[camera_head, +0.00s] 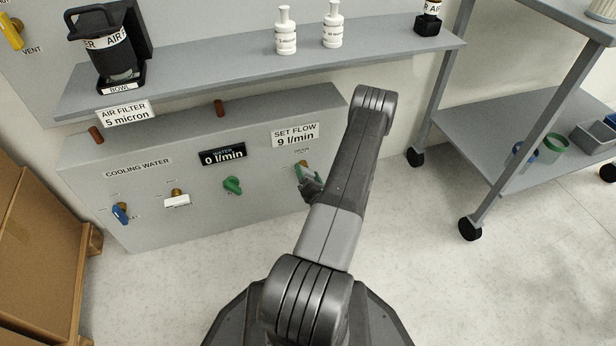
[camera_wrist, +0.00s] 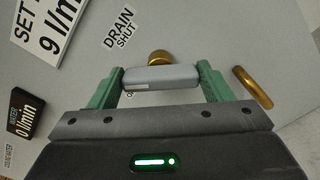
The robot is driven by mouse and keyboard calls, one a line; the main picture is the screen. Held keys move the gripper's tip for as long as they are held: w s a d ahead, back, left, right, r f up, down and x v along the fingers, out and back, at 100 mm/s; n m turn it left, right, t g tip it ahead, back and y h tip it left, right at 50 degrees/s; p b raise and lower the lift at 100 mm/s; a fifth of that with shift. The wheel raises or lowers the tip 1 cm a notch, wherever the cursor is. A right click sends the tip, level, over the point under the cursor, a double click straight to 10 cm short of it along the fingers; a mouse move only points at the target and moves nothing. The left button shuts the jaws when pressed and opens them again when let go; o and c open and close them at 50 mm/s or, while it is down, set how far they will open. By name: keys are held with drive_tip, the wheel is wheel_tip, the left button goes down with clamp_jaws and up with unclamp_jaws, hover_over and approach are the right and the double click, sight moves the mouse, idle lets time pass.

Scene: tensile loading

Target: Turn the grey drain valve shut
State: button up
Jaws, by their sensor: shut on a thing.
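The drain valve's grey handle (camera_wrist: 160,78) lies level across the wrist view, between my gripper's two green fingers. My gripper (camera_wrist: 161,87) is shut on the handle, with one finger at each end. The brass valve stem (camera_wrist: 159,58) shows just beyond the handle. A label reading DRAIN SHUT (camera_wrist: 119,30) is on the panel to the upper left of the handle. In the head view my gripper (camera_head: 308,178) is at the right end of the grey panel, below the drain label. There the handle is mostly hidden by my gripper.
A green-handled valve (camera_head: 232,185), a white-handled valve (camera_head: 177,200) and a blue-handled valve (camera_head: 121,212) are farther left on the panel. A brass pipe (camera_wrist: 252,88) is right of my fingers. A shelf (camera_head: 260,52) overhangs the panel. A wheeled cart (camera_head: 500,115) stands right.

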drive_tip(key=m, duration=0.4)
drive_tip(key=shift+f+m+b, duration=0.15)
drive_tip(key=shift+m+b, duration=0.15)
drive_tip(key=shift+b, duration=0.1)
drive_tip(key=m, duration=0.4)
drive_tip(key=shift+m, duration=0.3)
drive_tip(key=o, duration=1)
drive_tip(key=shift+d, duration=0.1)
drive_tip(key=p+v, duration=0.3)
drive_tip(key=v, duration=1.1)
drive_tip(key=shift+w, duration=0.2)
